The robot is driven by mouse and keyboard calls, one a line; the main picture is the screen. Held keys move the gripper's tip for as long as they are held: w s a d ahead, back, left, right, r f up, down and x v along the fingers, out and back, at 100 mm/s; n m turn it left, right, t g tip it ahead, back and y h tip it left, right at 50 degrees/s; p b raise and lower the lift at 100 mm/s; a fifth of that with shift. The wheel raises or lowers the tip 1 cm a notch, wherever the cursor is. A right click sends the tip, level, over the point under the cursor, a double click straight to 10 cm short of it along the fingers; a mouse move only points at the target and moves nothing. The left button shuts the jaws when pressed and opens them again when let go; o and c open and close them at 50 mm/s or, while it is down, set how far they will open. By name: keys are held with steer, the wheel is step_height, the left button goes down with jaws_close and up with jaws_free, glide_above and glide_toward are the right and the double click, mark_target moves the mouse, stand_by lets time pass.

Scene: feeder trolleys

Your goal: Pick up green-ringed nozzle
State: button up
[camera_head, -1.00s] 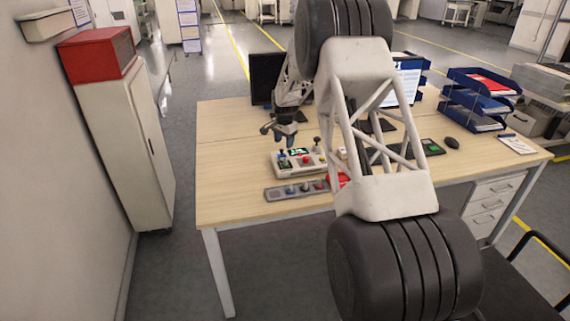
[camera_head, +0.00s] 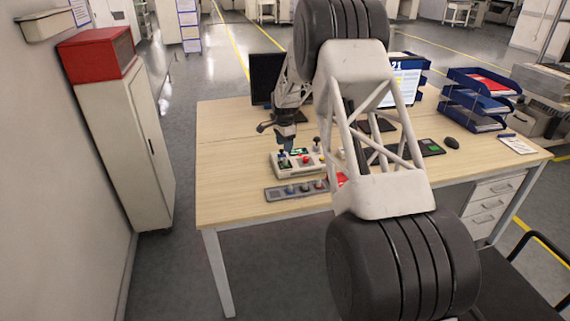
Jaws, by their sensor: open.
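My gripper (camera_head: 275,138) is open and points down over the back left of a light control box (camera_head: 290,172) on the desk. A long grey tray (camera_head: 273,196) lies in front of the box, and several small nozzle-like pieces (camera_head: 290,189) stand in it. They are too small here to tell which one has a green ring. The gripper is behind and above the tray, apart from its pieces. My large arm links hide the tray's right end.
The box carries upright knobs and a red button (camera_head: 306,160). A red object (camera_head: 342,179) shows beside my arm. A monitor (camera_head: 267,78), blue letter trays (camera_head: 478,100) and a mouse (camera_head: 452,142) stand on the desk (camera_head: 230,170). The desk's left side is clear.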

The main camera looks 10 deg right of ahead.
mark_target(285, 161)
steer(key=shift+f, duration=0.75)
steer(key=shift+f, duration=0.1)
steer(key=shift+d+f, duration=0.1)
steer(key=shift+f, duration=2.4)
steer(key=shift+c, duration=0.3)
jaws_close()
